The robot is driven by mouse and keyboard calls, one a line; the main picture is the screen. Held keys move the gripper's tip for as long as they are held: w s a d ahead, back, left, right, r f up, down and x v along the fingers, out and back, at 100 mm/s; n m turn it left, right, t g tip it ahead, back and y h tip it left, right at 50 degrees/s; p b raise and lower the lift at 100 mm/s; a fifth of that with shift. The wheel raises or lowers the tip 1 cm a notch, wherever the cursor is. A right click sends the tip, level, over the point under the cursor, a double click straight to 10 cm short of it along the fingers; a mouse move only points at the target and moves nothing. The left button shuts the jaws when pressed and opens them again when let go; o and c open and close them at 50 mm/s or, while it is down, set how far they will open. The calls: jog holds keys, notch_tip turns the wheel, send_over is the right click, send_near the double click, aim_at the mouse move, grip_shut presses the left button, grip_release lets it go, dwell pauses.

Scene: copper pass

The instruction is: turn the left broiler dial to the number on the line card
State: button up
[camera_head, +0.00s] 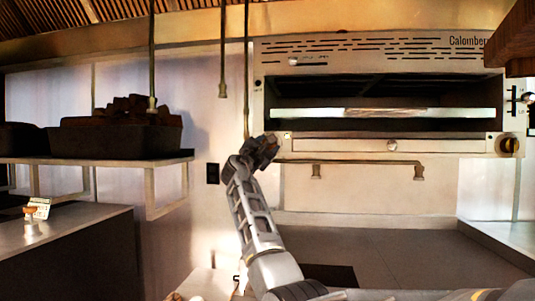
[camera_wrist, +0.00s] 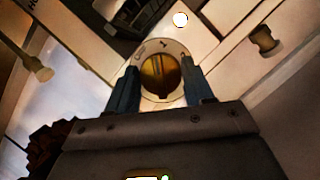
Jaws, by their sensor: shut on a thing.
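The left broiler dial (camera_wrist: 160,72) is a brass knob on a pale round plate with printed marks, one of which looks like a 1. My gripper (camera_wrist: 160,88) is shut on this dial, with one dark finger on each side of it. In the head view my gripper (camera_head: 263,150) is at the lower left corner of the broiler (camera_head: 380,55) and hides the left dial. A small white card (camera_head: 39,208), likely the line card, stands on the left counter; its writing is too small to read.
The right dial (camera_head: 509,145) is at the broiler's other end. A handle bar (camera_head: 350,161) runs below the panel. A shelf (camera_head: 165,163) with dark pans (camera_head: 115,138) juts out at left. Thin rods hang from above near my arm.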

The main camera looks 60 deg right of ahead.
jog(key=m+y+p, duration=0.1)
jog(key=m+y, duration=0.1)
jog(key=m, duration=0.5)
jog(key=m+y+p, duration=0.2)
jog(key=m+y, duration=0.1)
jog(key=m, duration=0.4)
jog(key=m+y+p, duration=0.2)
jog(key=m, duration=0.5)
jog(key=shift+r+g, duration=0.3)
jog(key=shift+y, duration=0.3)
jog(key=o, duration=1)
jog(key=shift+b+v, duration=0.5)
jog(key=shift+v, duration=3.35)
jog(key=shift+s, duration=0.15)
